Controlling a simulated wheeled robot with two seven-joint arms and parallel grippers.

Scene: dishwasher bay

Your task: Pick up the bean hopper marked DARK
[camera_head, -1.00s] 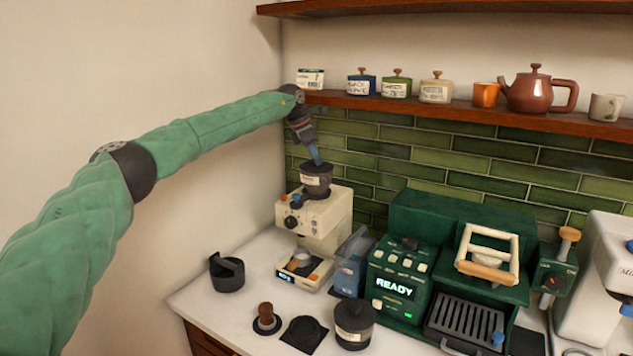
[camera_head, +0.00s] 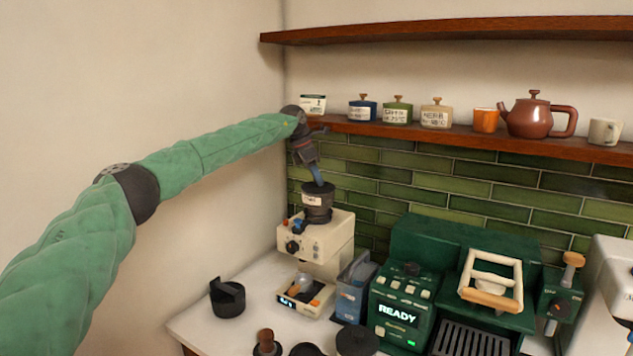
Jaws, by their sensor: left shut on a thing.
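A dark hopper (camera_head: 317,207) with a pale label sits at the top of the cream grinder (camera_head: 318,243). The label is too small to read, so I cannot confirm that it says DARK. My left gripper (camera_head: 318,181) comes down from above and is shut on the top of this hopper. I see no clear gap between the hopper and the grinder. My right gripper is not in view.
A green machine (camera_head: 402,312) reading READY stands right of the grinder, with a blue-grey container (camera_head: 353,290) between. A black cup (camera_head: 228,298) stands at left. Jars and a teapot (camera_head: 537,116) line the shelf (camera_head: 460,138) above. A dark lidded container (camera_head: 356,341) is at front.

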